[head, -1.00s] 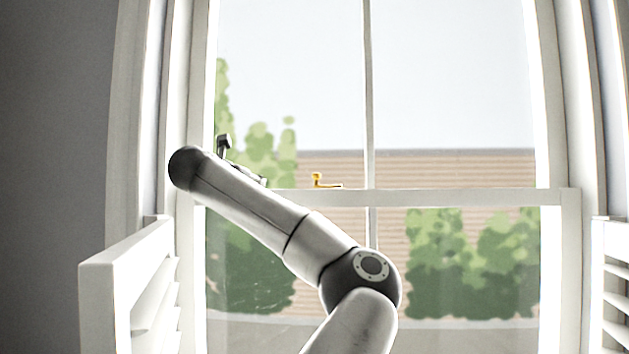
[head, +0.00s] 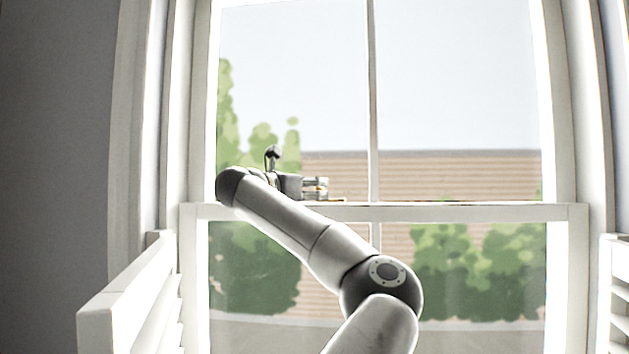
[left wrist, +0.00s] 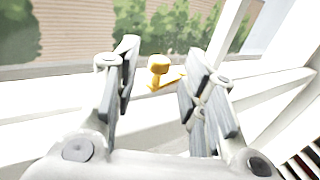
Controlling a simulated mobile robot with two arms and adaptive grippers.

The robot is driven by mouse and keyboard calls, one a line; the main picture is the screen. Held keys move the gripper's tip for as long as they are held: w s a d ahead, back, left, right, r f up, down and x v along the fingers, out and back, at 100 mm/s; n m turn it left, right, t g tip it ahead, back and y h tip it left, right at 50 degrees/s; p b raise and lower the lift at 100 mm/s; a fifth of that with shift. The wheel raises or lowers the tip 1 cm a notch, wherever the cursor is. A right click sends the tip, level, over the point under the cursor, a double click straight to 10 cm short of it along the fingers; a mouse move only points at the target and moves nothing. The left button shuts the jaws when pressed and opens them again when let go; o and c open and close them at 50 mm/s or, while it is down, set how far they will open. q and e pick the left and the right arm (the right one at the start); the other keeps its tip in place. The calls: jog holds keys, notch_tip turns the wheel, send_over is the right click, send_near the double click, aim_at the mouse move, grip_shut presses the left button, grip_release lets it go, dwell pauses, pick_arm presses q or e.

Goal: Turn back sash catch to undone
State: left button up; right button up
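The brass sash catch (left wrist: 160,68) sits on the white meeting rail (head: 450,212) of the window. In the left wrist view its knob stands up between my finger pads, a little beyond the tips, with its lever pointing right. In the head view my left gripper (head: 316,188) is at the catch and hides most of it; only a bit of the lever shows to the right. In the left wrist view my left gripper (left wrist: 160,78) is open, with a finger on each side of the knob and visible gaps. My right gripper is in neither view.
Louvred shutters stand open at the left (head: 120,295) and right (head: 615,290) of the window. A vertical glazing bar (head: 372,100) rises behind the rail. The rail to the right of the catch is clear.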

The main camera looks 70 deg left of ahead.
pick_arm(q)
jog(key=shift+w+a, duration=0.35)
jog(key=shift+w, duration=0.2)
grip_shut()
jog(key=shift+a+m+t+h+b, duration=0.3)
jog(key=shift+a+m+h+b, duration=0.15)
jog(key=shift+h, duration=0.25)
jog(key=shift+w+a+m+t+h, duration=0.1)
jog(key=shift+a+m+t+h, duration=0.1)
jog(key=shift+m+h, duration=0.2)
jog(key=shift+w+a+m+t+h, duration=0.1)
jog(key=shift+m+t+h, duration=0.15)
jog(key=shift+h, duration=0.25)
grip_release()
jog(key=shift+s, duration=0.1)
